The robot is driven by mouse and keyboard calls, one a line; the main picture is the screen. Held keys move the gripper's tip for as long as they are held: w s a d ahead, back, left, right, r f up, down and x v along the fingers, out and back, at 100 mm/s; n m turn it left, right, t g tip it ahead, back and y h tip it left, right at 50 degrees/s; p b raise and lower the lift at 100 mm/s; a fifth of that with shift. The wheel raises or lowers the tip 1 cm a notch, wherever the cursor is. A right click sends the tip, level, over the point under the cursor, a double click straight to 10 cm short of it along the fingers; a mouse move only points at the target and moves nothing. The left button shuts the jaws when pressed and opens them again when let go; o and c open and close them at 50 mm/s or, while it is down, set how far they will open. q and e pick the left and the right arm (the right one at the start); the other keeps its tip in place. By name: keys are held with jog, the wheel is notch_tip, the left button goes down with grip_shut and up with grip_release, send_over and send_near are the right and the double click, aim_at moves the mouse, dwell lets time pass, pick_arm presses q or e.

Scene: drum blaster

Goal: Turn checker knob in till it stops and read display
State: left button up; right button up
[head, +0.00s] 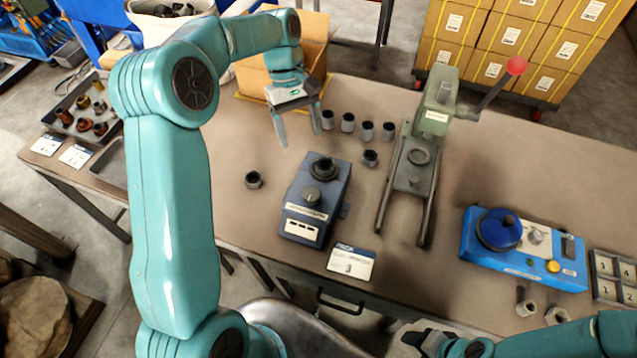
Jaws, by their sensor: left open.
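A dark blue-grey box (301,224) stands mid-table with a round dark knob (311,195) on top. Behind the knob, a dark ring-shaped part (323,168) sits on the box. White label panels are on its front; any reading is too small to make out. My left gripper (298,128) is open and empty, pointing down behind the box, apart from the knob. A bright blue device (486,262) at the right has a blue round top (499,230), a small dark window (568,246) and a yellow button. My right gripper (425,340) is at the bottom edge, its fingers unclear.
Several dark bushings (348,122) stand in a row right of my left gripper; another (254,180) stands left of the box. A green lever press (437,112) with a red ball handle stands right of them.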

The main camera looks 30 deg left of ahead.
aim_at(311, 193)
pick_arm(q)
jog(key=p+x, duration=0.1)
jog(key=x, duration=1.4)
jog(key=shift+s+a+p, duration=0.2)
jog(key=shift+p, duration=0.15)
jog(key=shift+d+f, duration=0.2)
jog(key=shift+f, duration=0.2)
jog(key=shift+s, duration=0.1)
jog(key=c, duration=1)
